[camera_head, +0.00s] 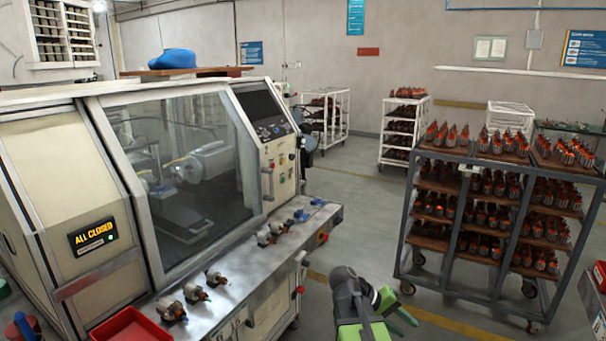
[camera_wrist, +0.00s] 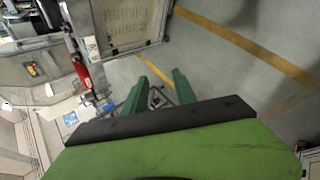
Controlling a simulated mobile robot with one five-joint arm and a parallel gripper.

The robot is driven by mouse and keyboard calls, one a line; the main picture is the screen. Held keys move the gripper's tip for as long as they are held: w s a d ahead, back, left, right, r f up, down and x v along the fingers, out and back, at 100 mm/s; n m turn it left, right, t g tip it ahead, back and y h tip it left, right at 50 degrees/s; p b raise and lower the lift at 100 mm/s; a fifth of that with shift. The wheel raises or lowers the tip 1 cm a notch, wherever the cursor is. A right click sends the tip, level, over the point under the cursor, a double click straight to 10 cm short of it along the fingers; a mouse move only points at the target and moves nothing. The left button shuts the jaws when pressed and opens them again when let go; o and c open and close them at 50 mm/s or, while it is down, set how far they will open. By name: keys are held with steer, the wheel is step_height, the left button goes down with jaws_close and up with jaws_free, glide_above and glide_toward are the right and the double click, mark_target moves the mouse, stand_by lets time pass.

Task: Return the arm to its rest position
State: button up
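My gripper (camera_head: 396,306) shows at the lower middle of the head view, with its green fingers out over the floor between the machine and the dark cart. In the wrist view my gripper (camera_wrist: 160,86) has its two green fingers apart, with nothing held between them. The arm behind it is partly cut off by the bottom edge of the head view. Both fingers are clear of the things around them.
The winding machine (camera_head: 60,160) stands left, its steel ledge (camera_head: 245,282) carrying several armatures and a red tray (camera_head: 130,326). A dark wheeled cart (camera_head: 455,284) loaded with armatures stands right. White carts (camera_head: 345,118) stand farther back. Grey floor (camera_head: 350,215) is free between.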

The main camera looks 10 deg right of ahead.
steer(key=a+f+n+t+y, duration=0.1)
steer(key=a+f+y, duration=0.3)
steer(key=a, duration=0.8)
steer(key=w+a+f+n+t+y, duration=0.1)
steer(key=a+f+y, duration=0.3)
steer(key=a, duration=0.9)
steer(key=shift+a+y, duration=0.2)
steer(key=shift+y, duration=0.4)
steer(key=shift+d, duration=0.15)
